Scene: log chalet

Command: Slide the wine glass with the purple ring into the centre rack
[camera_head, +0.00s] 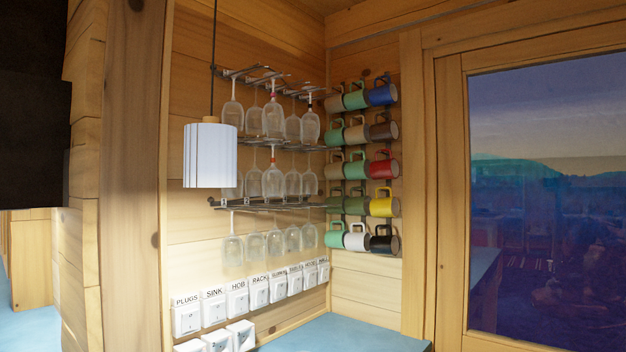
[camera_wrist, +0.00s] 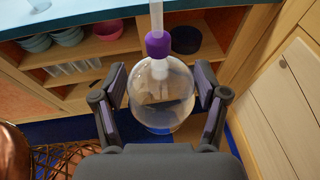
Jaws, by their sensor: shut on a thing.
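The wine glass (camera_wrist: 165,107) with the purple ring (camera_wrist: 158,44) fills the middle of the wrist view. Its clear bowl sits between the two fingers of my gripper (camera_wrist: 161,88), which is shut on it. The ring is around the stem just above the bowl, and the stem runs up out of the picture. In the head view neither my gripper nor this glass shows. Three tiers of metal racks hang on the log wall there, with clear glasses hanging upside down. The middle tier (camera_head: 262,143) holds several glasses, one with a red ring (camera_head: 272,154).
Coloured mugs (camera_head: 381,95) hang right of the racks. A pendant lamp (camera_head: 210,155) hangs in front of their left side. Labelled white switches (camera_head: 238,298) line the wall below, above a blue counter (camera_head: 345,333). The wrist view shows shelves with a pink bowl (camera_wrist: 108,29).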

